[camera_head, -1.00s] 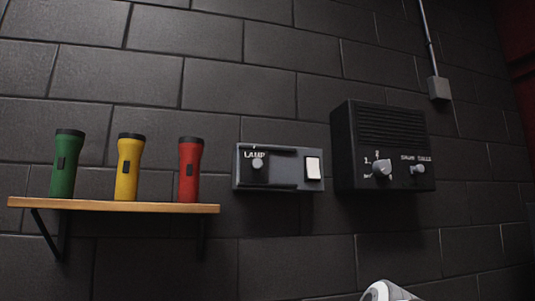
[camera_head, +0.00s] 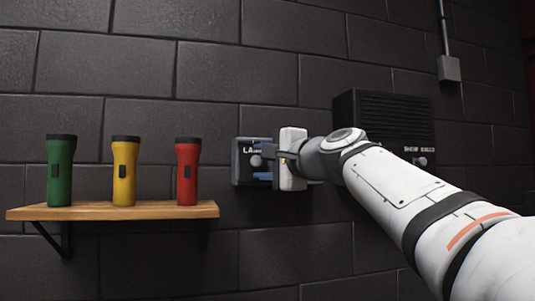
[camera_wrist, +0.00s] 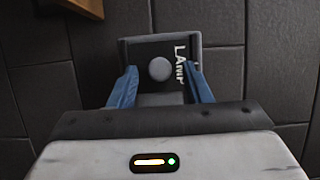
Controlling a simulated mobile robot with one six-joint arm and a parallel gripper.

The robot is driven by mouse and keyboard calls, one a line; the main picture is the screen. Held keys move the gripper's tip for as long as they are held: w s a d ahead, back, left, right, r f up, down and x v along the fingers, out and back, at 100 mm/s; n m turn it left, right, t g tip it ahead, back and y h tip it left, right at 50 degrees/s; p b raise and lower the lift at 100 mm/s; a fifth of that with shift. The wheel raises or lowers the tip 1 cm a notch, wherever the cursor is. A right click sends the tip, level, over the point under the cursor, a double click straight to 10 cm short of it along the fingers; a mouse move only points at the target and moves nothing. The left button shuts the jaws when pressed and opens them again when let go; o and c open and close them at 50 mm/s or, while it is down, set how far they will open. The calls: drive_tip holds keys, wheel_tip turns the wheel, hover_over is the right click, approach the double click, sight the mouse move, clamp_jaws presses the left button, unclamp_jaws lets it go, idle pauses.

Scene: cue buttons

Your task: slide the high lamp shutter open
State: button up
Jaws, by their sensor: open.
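In the wrist view the round knob (camera_wrist: 159,69) shows ahead, beside the LAMP lettering. My gripper's blue fingers (camera_wrist: 160,85) are open and spread, one on each side of the knob, with a gap to each. Whether the fingertips reach the knob's depth I cannot tell.
A wooden shelf (camera_head: 110,211) at the left holds green (camera_head: 61,170), yellow (camera_head: 125,170) and red (camera_head: 187,170) flashlights. A black speaker box (camera_head: 390,118) is on the wall at the right, partly behind my arm. The wall between shelf and lamp box is clear.

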drive_tip(key=shift+w+a, duration=0.35)
drive_tip(key=shift+w, duration=0.05)
clamp_jaws()
drive_tip(key=shift+s, duration=0.1)
idle(0.3)
